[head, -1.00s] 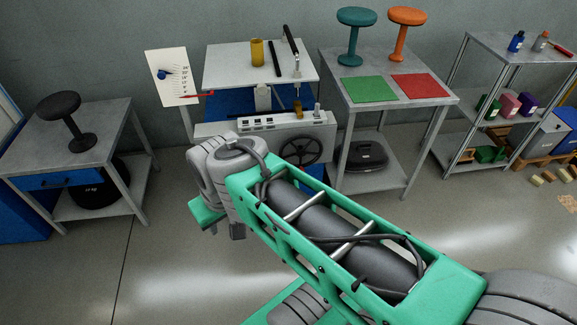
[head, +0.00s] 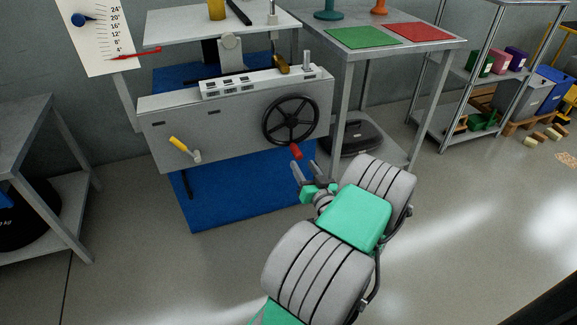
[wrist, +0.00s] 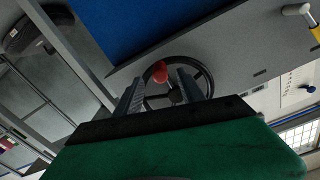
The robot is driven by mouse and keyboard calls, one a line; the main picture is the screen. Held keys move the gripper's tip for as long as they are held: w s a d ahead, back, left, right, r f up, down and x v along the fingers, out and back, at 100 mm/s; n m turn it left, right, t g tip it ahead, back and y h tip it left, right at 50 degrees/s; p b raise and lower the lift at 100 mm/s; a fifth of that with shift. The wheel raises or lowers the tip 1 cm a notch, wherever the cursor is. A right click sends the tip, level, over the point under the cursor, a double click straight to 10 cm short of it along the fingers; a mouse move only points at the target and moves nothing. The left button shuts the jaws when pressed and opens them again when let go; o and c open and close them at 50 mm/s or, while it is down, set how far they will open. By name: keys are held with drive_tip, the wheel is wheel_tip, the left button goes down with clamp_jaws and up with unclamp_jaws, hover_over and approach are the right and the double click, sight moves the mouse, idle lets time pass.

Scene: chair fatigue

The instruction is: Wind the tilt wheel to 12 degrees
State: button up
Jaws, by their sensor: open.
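The tilt wheel is a black spoked handwheel (head: 291,120) on the right of the grey machine's front panel. Its red handle (head: 295,151) sticks out at the bottom of the rim. My gripper (head: 304,170) is open just below and in front of the red handle, apart from it in the head view. In the wrist view the wheel (wrist: 207,82) and red knob (wrist: 160,72) show between and beyond my two fingers (wrist: 160,90). The tilt scale (head: 97,38) is a white board at upper left with a red pointer (head: 138,54) near its low end, below the 4 mark.
A yellow-handled lever (head: 184,146) is on the panel's left. A blue mat (head: 240,185) lies under the machine. A table with green (head: 362,37) and red (head: 420,31) squares stands to the right. A grey table (head: 35,140) is at far left.

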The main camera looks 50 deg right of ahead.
sight(296, 152)
drive_tip(key=b+x, duration=0.1)
drive_tip(key=x, duration=0.6)
drive_tip(key=shift+w+d, duration=0.15)
drive_tip(key=shift+d, duration=0.1)
drive_tip(key=shift+r, duration=0.1)
clamp_jaws()
idle(1.0)
